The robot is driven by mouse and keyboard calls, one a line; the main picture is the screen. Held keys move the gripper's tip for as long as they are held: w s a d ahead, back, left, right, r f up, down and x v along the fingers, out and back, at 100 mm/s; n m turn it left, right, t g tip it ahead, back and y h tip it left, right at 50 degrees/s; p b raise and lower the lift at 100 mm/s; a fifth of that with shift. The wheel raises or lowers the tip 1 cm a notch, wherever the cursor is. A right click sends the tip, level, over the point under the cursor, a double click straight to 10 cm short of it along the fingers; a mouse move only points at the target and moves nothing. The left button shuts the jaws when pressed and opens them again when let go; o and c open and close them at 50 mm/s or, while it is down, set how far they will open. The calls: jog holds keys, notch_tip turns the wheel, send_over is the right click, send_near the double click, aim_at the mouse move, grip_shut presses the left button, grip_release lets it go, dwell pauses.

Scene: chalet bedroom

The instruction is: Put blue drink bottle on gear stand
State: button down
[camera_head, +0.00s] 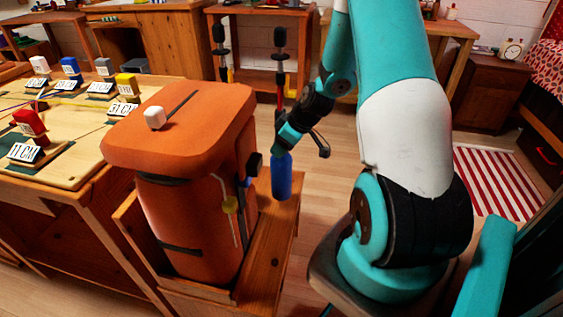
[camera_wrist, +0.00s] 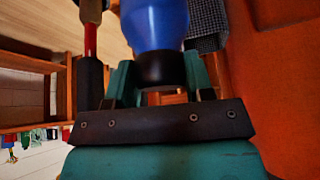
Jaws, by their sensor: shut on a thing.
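My gripper (camera_head: 284,147) is shut on the blue drink bottle (camera_head: 281,178), which hangs upright below it. In the wrist view, the gripper's teal fingers (camera_wrist: 160,75) are on both sides of the bottle's black cap, with the blue body (camera_wrist: 155,22) beyond. The gear stand seems to be the wooden stand (camera_head: 268,243) holding a large orange backpack (camera_head: 190,190). The bottle is over or close to the stand's bare right-hand ledge, right of the backpack. I cannot tell whether its base touches the wood.
Trekking poles (camera_head: 280,75) rise behind the bottle. A wooden table (camera_head: 75,170) with labelled colored blocks is at the left. Open floor (camera_head: 320,195) and a striped rug (camera_head: 495,180) are to the right.

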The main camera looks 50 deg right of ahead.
jog(key=shift+f+b, duration=0.5)
jog(key=shift+f, duration=2.05)
jog(key=shift+c, duration=2.4)
grip_release()
jog(key=p, duration=0.2)
send_near(282, 158)
jog(key=shift+w+d, duration=0.15)
jog(key=shift+d, duration=0.35)
jog(key=shift+w+d, duration=0.15)
jog(key=shift+d, duration=0.35)
